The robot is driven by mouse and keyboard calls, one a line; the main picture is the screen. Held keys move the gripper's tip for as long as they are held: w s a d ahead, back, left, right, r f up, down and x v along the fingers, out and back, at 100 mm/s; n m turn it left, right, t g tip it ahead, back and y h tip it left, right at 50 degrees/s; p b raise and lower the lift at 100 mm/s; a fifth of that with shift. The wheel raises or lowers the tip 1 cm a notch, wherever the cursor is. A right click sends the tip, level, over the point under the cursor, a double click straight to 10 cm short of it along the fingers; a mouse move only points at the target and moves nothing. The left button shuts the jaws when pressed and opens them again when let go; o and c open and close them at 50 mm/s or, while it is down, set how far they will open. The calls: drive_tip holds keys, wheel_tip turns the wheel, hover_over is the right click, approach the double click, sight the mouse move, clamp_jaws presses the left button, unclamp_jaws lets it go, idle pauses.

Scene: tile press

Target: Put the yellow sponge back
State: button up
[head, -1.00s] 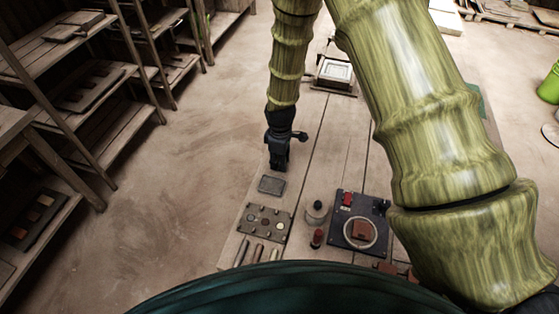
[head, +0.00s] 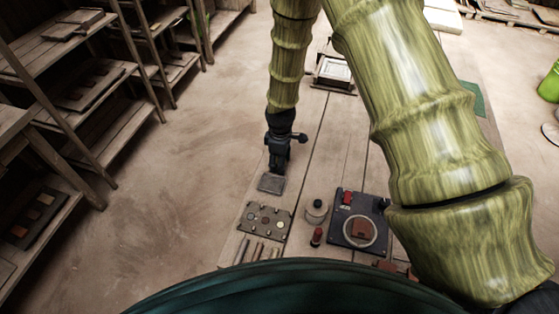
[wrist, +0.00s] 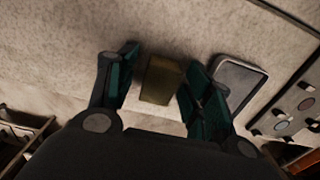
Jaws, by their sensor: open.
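The yellow sponge (wrist: 162,80) is a dull yellow-brown block in the wrist view. It lies between the two fingers of my gripper (wrist: 162,92), with a gap visible on each side. My gripper is open. In the head view my gripper (head: 277,169) points down over the table, just behind the grey shallow tray (head: 271,184). The sponge cannot be made out there, as the gripper hides that spot. The grey tray (wrist: 240,82) also shows in the wrist view, close beside the right finger.
A plate with round discs (head: 264,220) lies in front of the tray. A jar (head: 316,210), a small red-topped bottle (head: 316,237) and a dark board with a ring (head: 358,220) stand to the right. A press-like frame (head: 334,72) is at the back. Shelves line the left.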

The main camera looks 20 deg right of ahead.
wheel_tip(320, 180, up, 12)
drive_tip(key=b, duration=0.2)
drive_tip(key=shift+b, duration=0.35)
drive_tip(key=shift+s+r, duration=0.1)
idle(0.3)
drive_tip(key=shift+d, duration=0.15)
